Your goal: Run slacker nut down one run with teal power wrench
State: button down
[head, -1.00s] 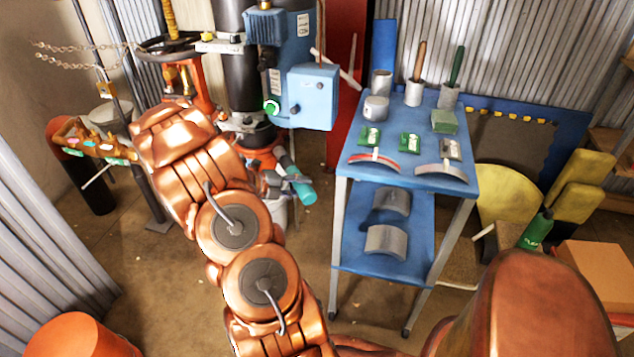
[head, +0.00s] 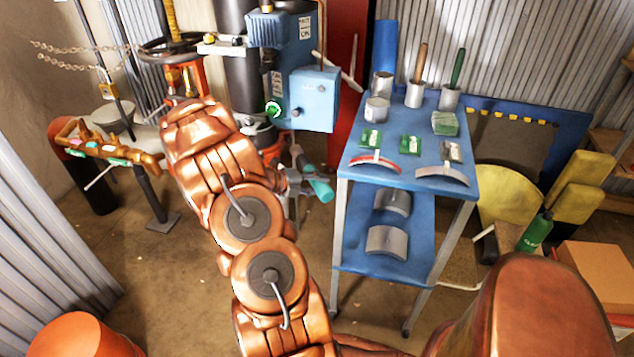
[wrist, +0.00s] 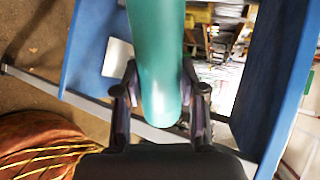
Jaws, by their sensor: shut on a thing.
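The teal power wrench (head: 320,188) shows beyond my arm, left of the blue cart, near the foot of the black pipe. Its teal body (wrist: 158,70) fills the middle of the wrist view. My gripper (wrist: 160,88) is shut on that body, with one dark finger on each side. In the head view my gripper (head: 295,180) is small and partly covered by my arm. The orange flange (head: 265,137) at the pipe's foot is largely hidden behind my arm. I cannot make out its nuts, or whether the wrench touches any.
A blue cart (head: 341,172) stands right of the wrench, holding cups, green-labelled pieces and curved grey parts. A light-blue box (head: 312,98) hangs beside the black pipe (head: 243,85). A brass manifold (head: 110,148) stands at left. Bare floor (head: 170,260) lies front left.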

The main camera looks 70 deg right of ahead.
aim_at(304, 169)
jog(key=shift+w+d+r+p, duration=0.15)
jog(key=shift+w+d+p, duration=0.75)
jog(key=shift+p, duration=0.65)
jog(key=shift+w+d+r+p, duration=0.1)
jog(key=shift+w+d+p, duration=0.7)
jog(key=shift+p, duration=0.75)
jog(key=shift+w+d+f+p, duration=0.15)
jog(key=shift+w+d+p, duration=0.25)
jog(key=shift+p, duration=0.1)
jog(key=shift+w+p, duration=0.1)
jog(key=shift+p, duration=0.4)
jog(key=shift+w+d+p, duration=0.4)
jog(key=shift+w+d, duration=0.05)
jog(key=shift+w, duration=0.1)
dwell(0.7)
jog(key=shift+s+a+b, duration=0.65)
jog(key=shift+s+a, duration=1.45)
jog(key=shift+s, duration=0.2)
